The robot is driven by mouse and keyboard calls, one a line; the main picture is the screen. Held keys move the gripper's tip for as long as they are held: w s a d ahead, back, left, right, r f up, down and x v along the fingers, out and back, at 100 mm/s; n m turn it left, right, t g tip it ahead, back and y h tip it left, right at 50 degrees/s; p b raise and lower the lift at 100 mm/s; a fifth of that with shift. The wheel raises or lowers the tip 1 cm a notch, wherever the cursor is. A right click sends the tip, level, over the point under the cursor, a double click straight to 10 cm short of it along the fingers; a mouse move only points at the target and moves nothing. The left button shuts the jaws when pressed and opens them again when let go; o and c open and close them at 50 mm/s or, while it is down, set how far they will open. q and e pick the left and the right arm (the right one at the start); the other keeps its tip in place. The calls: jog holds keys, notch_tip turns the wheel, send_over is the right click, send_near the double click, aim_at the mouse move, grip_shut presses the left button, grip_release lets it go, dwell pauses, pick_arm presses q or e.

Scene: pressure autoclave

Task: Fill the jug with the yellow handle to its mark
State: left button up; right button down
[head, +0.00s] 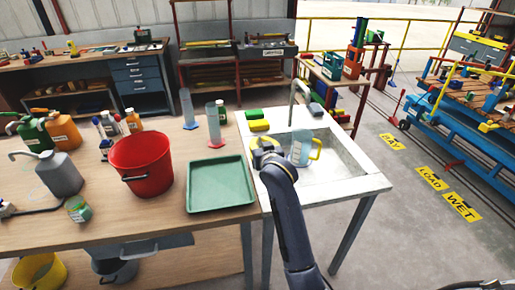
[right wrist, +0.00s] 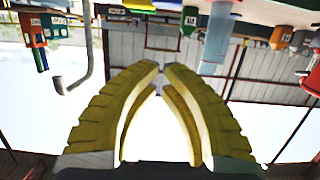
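The clear bluish jug with the yellow handle (head: 301,147) stands upright in the pale sink (head: 345,178), its handle pointing right. Its mark and any water level are too small to make out. The grey tap (head: 293,97) rises behind the sink, and its pipe also shows in the right wrist view (right wrist: 83,70). My right gripper (head: 262,146) is over the sink's left side, just left of the jug and apart from its handle. Its yellow fingers (right wrist: 161,67) bow inward to a narrow gap at the tips, with nothing between them. My left gripper is out of view.
Left of the sink are a green tray (head: 220,184), a red bucket (head: 141,163) and two measuring cylinders (head: 214,126). Green and yellow sponges (head: 258,126) lie at the sink's back left edge. The sink's right part is clear.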

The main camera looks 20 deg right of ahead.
jog(key=x, duration=0.4)
jog(key=shift+w, duration=0.25)
jog(key=shift+f, duration=2.05)
jog(key=shift+f, duration=0.1)
